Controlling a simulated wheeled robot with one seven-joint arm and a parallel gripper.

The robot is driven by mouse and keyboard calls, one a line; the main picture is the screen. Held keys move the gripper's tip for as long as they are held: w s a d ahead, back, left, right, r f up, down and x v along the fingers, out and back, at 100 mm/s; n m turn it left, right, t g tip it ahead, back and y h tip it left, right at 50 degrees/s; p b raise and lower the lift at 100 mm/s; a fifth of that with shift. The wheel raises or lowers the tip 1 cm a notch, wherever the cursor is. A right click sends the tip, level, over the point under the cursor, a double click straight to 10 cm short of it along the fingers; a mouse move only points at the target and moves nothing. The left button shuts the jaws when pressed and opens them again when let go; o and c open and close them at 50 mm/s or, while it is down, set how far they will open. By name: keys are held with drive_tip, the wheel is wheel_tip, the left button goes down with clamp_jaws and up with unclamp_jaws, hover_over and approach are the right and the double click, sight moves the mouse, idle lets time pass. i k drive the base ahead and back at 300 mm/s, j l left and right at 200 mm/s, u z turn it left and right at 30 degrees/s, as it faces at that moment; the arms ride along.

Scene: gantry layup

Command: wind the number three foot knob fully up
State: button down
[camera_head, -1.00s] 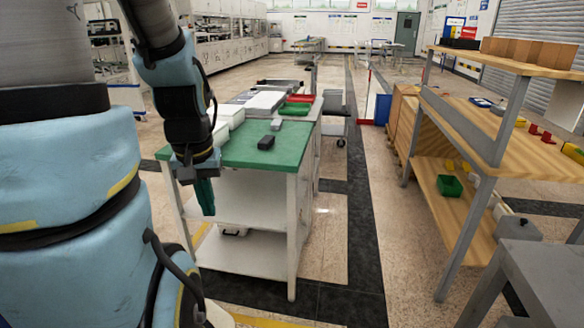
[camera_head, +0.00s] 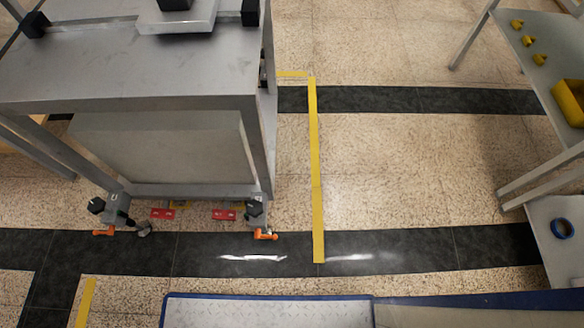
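A grey metal stand (camera_head: 120,85) fills the upper left of the head view, seen from above. Two of its feet show at the near side. The left foot has a black knob (camera_head: 97,206) and an orange lever (camera_head: 103,232). The right foot has a black knob (camera_head: 254,208) and an orange lever (camera_head: 266,236). Small red labels (camera_head: 163,213) lie between these feet, too small to read. I cannot tell which knob is number three or how far either is wound. The far feet are hidden. My gripper is not in view.
A blue-edged metal plate (camera_head: 270,312) runs along the bottom. A yellow floor line (camera_head: 317,170) lies right of the stand, with open floor around it. At the right are a shelf with a yellow bin (camera_head: 573,100) and a grey surface with a blue ring (camera_head: 562,228).

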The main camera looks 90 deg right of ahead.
sight(254, 208)
drive_tip(key=k+j+z, duration=0.2)
drive_tip(key=z, duration=0.2)
drive_tip(key=k+j+z, duration=0.25)
drive_tip(key=z, duration=0.2)
drive_tip(key=k+j+z, duration=0.1)
drive_tip(key=k+z, duration=0.15)
drive_tip(key=z, duration=0.15)
drive_tip(key=k+z, duration=0.3)
drive_tip(key=z, duration=0.15)
drive_tip(key=k+l+z, duration=0.1)
drive_tip(key=k, duration=0.4)
drive_tip(key=k+l+z, duration=0.1)
drive_tip(key=k+l, duration=0.15)
drive_tip(key=k, duration=0.3)
drive_tip(key=k+l+z, duration=0.1)
drive_tip(key=k+l, duration=0.15)
drive_tip(key=k, duration=0.25)
drive_tip(key=u, duration=0.65)
drive_tip(key=i+u, duration=0.4)
drive_tip(key=i+l+u, duration=0.15)
drive_tip(key=i+u, duration=0.25)
drive_tip(key=i+l, duration=0.2)
drive_tip(key=i, duration=0.15)
drive_tip(key=i+l, duration=0.2)
drive_tip(key=i+u, duration=0.05)
drive_tip(key=i, duration=0.05)
